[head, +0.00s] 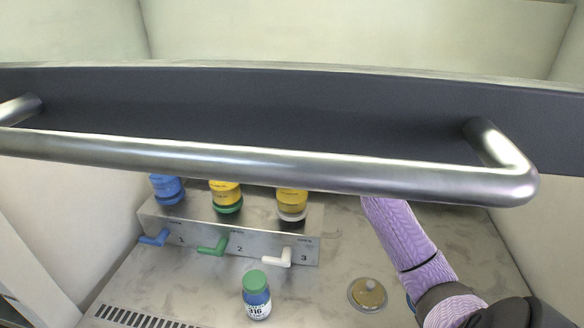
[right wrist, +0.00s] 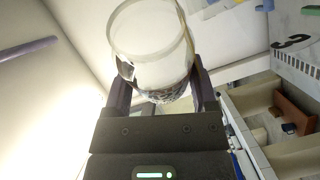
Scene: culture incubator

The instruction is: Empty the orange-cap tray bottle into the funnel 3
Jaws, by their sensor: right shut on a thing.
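In the right wrist view, my right gripper (right wrist: 160,82) is shut on a clear cylindrical bottle (right wrist: 150,38). One round end faces the camera, and no orange cap shows. In the head view my right arm (head: 405,240) reaches up behind the sash bar, which hides its gripper and the bottle. Funnel 3 (head: 292,203) is a yellow cup on a white base, on the metal block above the white valve marked 3. The bar hides its top. My left gripper is not in view.
A dark sash with a steel handle (head: 270,172) crosses the head view. The metal block (head: 200,232) also carries a blue cup (head: 167,190) and a yellow-and-green cup (head: 226,197). A green-capped bottle (head: 257,298) stands in front. A round metal disc (head: 367,294) lies right of it.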

